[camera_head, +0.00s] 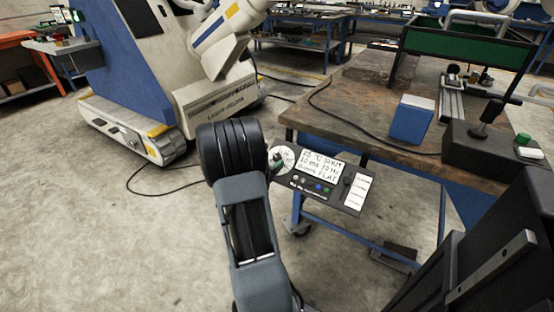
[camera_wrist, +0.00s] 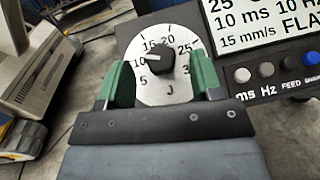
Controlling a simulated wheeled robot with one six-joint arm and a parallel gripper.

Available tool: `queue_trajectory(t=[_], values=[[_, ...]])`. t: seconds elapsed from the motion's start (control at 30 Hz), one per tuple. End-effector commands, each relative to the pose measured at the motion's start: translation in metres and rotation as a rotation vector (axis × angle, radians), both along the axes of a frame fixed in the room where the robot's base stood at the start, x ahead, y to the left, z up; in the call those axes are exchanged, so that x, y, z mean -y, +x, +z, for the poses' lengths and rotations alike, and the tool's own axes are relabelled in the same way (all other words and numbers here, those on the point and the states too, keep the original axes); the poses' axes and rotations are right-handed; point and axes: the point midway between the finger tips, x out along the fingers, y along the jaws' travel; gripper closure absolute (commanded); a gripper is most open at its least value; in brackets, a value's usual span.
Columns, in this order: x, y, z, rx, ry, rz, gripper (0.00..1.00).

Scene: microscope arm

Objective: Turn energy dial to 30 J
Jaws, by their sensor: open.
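The energy dial (camera_wrist: 161,60) is a black knob on a white round scale plate marked J. Its white pointer aims left, at the 10 mark. The marks 5, 16, 20 and 25 also show; the number at lower right is partly hidden by my finger. My gripper (camera_wrist: 160,72) is open, with one green finger on each side of the knob; I cannot tell whether either touches it. In the head view the scale plate (camera_head: 285,160) is at the left end of the control panel (camera_head: 325,196), beside my wrist, which hides most of my gripper.
The panel has a text screen (camera_wrist: 262,26) and several buttons (camera_wrist: 266,70) to the right of the dial. A workbench (camera_head: 350,95) with a blue box (camera_head: 411,119) stands behind it. A laser welder machine (camera_head: 215,100) stands at left. Cables lie on the floor.

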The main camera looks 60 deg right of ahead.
Motion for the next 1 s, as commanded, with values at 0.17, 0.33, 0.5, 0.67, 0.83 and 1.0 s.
queue_trajectory(t=[0.17, 0.33, 0.5, 0.67, 0.83, 1.0], values=[[0.021, -0.003, -0.001, 0.001, 0.0, -0.002, 0.4], [0.031, -0.004, -0.001, -0.001, 0.0, -0.001, 0.4], [0.033, -0.004, 0.0, 0.0, 0.0, 0.0, 0.4], [0.033, -0.004, 0.0, 0.0, 0.0, 0.0, 0.4], [0.033, -0.004, 0.0, 0.0, 0.0, 0.0, 0.55], [0.033, -0.004, 0.0, 0.0, 0.0, 0.0, 0.71]])
